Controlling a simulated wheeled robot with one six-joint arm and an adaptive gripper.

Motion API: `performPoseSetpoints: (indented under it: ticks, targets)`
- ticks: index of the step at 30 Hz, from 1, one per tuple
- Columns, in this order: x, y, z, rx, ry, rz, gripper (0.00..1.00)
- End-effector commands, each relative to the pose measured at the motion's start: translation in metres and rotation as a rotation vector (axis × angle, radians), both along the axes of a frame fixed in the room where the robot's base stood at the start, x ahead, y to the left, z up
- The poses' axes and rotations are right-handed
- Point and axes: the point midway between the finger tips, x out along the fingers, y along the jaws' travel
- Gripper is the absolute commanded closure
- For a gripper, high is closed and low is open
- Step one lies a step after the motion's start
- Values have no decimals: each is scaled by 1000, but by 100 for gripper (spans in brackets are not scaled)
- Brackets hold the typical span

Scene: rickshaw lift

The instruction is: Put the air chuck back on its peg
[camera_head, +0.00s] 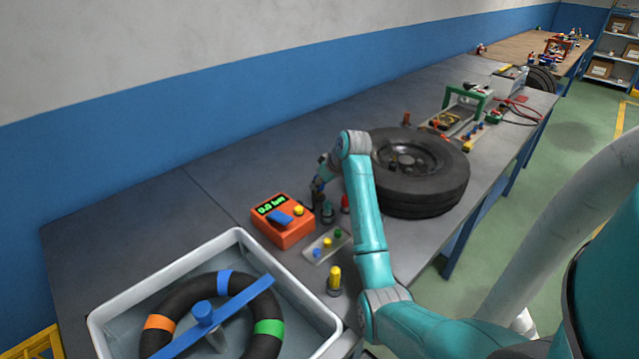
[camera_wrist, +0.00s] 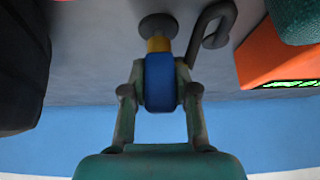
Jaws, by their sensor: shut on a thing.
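My gripper (camera_wrist: 161,92) is shut on a blue cylindrical piece with a yellow collar, which looks like the air chuck (camera_wrist: 160,82). Beyond the collar, in line with it, is a dark round disc (camera_wrist: 158,25); I cannot tell if it belongs to the chuck or is a peg or base on the bench. A grey hook-shaped rod (camera_wrist: 210,25) stands just to the right of the chuck in the wrist view.
The orange gauge box (camera_head: 283,222) reads 0.0 bar. A tyre (camera_head: 420,185) lies right of my arm. A grey tub (camera_head: 115,310) stands front left. The bench behind the box is clear.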

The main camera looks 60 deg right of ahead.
Motion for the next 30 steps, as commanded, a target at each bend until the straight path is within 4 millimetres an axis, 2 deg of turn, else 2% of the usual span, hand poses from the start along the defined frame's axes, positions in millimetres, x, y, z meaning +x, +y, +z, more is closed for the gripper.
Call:
performPoseSetpoints:
  ticks: [30]
  targets:
    - [0, 0, -13, 2, 1, 0, 100]
